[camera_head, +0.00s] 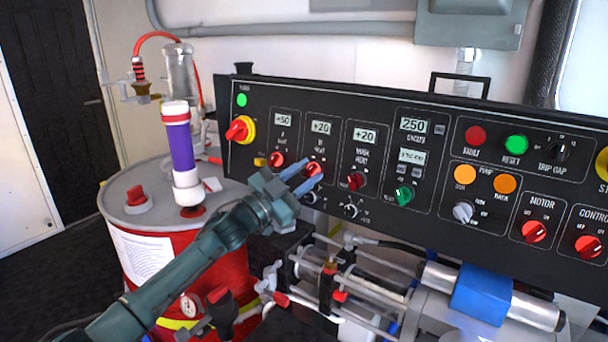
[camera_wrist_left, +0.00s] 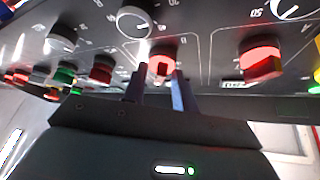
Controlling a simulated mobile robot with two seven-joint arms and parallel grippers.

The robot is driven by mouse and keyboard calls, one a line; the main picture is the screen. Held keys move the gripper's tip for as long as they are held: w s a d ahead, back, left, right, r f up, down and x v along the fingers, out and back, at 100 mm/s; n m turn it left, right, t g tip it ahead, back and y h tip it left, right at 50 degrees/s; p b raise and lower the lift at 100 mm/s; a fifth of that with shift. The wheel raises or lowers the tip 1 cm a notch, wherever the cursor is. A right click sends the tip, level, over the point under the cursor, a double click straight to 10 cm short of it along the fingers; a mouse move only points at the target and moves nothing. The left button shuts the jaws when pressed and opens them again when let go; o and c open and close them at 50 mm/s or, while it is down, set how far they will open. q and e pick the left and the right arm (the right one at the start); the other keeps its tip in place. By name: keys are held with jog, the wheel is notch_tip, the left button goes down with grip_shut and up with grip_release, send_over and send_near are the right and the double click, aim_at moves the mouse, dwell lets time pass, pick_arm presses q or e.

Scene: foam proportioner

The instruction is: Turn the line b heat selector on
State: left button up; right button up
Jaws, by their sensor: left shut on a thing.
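The line b heat selector (camera_head: 314,168) is a red knob on the black control panel, below a display reading +20. My left gripper (camera_head: 304,177) reaches it from the left, with blue fingers at the knob. In the left wrist view the red knob (camera_wrist_left: 160,68) sits between the two fingertips of my left gripper (camera_wrist_left: 160,82), which is shut on it. The fingers partly cover the knob in the head view, so its exact pointer setting is hard to read. My right gripper is not in view.
The control panel (camera_head: 337,199) carries close neighbours: a red knob (camera_head: 276,159) to the left, a red hose heat knob (camera_head: 356,180) to the right, and small dials (camera_head: 310,197) below. A red drum (camera_head: 190,262) stands at left; pipework (camera_head: 333,270) lies below the panel.

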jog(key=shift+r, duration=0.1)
pick_arm(q)
jog(key=o, duration=0.6)
jog(key=shift+b+v, duration=0.8)
jog(key=shift+v, duration=5.75)
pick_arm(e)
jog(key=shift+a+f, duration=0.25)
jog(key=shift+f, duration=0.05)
pick_arm(q)
jog(key=s+f+n+y+p, duration=0.2)
jog(key=s+f+n+y, duration=0.4)
jog(key=s+f, duration=0.4)
jog(key=s+f+n+y+p, duration=0.2)
jog(key=s+f+n+y, duration=0.5)
jog(key=f, duration=0.6)
jog(key=s+a+f+g, duration=0.1)
jog(key=s+f, duration=0.1)
jog(key=s, duration=0.2)
jog(key=s+a+f+g, duration=0.1)
jog(key=s, duration=0.3)
jog(key=s+a+f, duration=0.2)
jog(key=s, duration=0.3)
jog(key=shift+f+n+g+y+p, duration=0.3)
jog(key=shift+n+g+y+p, duration=0.05)
jog(key=shift+n+g+y, duration=0.05)
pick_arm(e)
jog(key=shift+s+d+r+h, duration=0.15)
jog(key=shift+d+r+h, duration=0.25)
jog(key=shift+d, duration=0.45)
